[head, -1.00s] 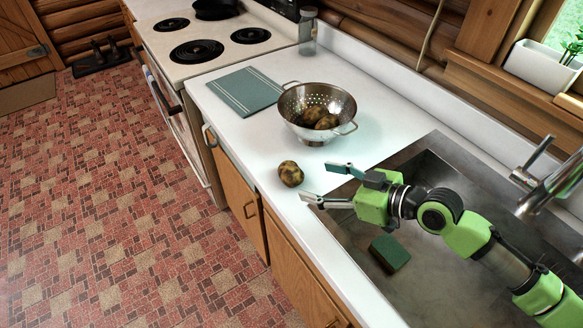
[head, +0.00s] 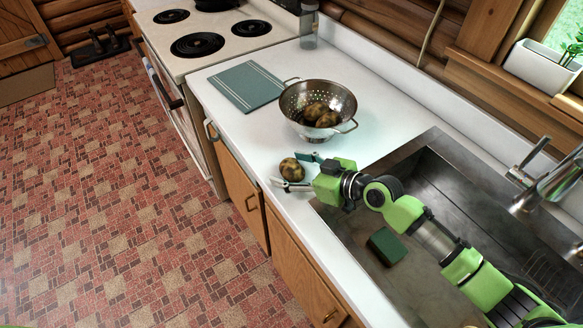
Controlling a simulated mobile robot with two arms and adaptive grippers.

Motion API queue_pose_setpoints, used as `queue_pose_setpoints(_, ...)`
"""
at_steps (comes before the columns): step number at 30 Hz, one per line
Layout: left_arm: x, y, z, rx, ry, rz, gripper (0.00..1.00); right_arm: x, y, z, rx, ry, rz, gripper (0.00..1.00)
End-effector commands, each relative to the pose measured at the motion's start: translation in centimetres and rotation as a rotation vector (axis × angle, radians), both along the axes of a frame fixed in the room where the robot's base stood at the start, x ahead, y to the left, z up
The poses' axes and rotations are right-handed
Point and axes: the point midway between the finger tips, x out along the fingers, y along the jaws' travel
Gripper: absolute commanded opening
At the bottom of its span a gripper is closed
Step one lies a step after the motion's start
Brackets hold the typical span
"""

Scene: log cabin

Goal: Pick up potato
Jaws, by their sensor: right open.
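A brown potato (head: 291,169) lies on the white counter near its front edge, between the colander and the sink. My right gripper (head: 290,171) reaches in from the right, low over the counter. Its jaws are open, with one finger on the far side of the potato and one on the near side. I cannot tell whether either finger touches it. More potatoes (head: 321,114) sit inside the metal colander (head: 300,96) behind. My left gripper is not in view.
A green board (head: 246,85) lies on the counter left of the colander, and the stove (head: 215,38) stands beyond it. The sink (head: 440,185) holds a green sponge (head: 387,246) under my right arm. A faucet (head: 540,180) stands at right.

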Motion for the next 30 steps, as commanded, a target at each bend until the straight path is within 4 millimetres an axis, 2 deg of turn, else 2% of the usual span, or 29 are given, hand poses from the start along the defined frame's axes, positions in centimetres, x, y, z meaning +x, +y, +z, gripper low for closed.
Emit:
queue_pose_setpoints(5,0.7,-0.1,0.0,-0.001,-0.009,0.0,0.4,0.0,0.0,-0.1,0.0,0.0,0.0,0.65)
queue_pose_setpoints(6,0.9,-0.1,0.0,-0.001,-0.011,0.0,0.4,0.0,0.0,-0.1,0.0,0.0,0.0,0.6)
queue_pose_setpoints(10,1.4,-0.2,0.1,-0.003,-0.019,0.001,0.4,0.0,0.0,-0.1,0.0,0.0,0.0,0.26)
queue_pose_setpoints(11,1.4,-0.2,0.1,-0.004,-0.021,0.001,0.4,0.0,0.0,-0.1,0.0,0.0,0.0,0.22)
queue_pose_setpoints(23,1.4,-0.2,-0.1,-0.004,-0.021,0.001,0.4,0.0,0.0,0.3,0.0,-0.001,0.0,0.22)
queue_pose_setpoints(26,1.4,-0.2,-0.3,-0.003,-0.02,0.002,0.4,0.0,0.0,0.9,0.001,-0.003,0.001,0.22)
queue_pose_setpoints(30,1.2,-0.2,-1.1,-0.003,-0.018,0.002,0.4,0.0,0.0,2.9,0.001,-0.007,0.002,0.22)
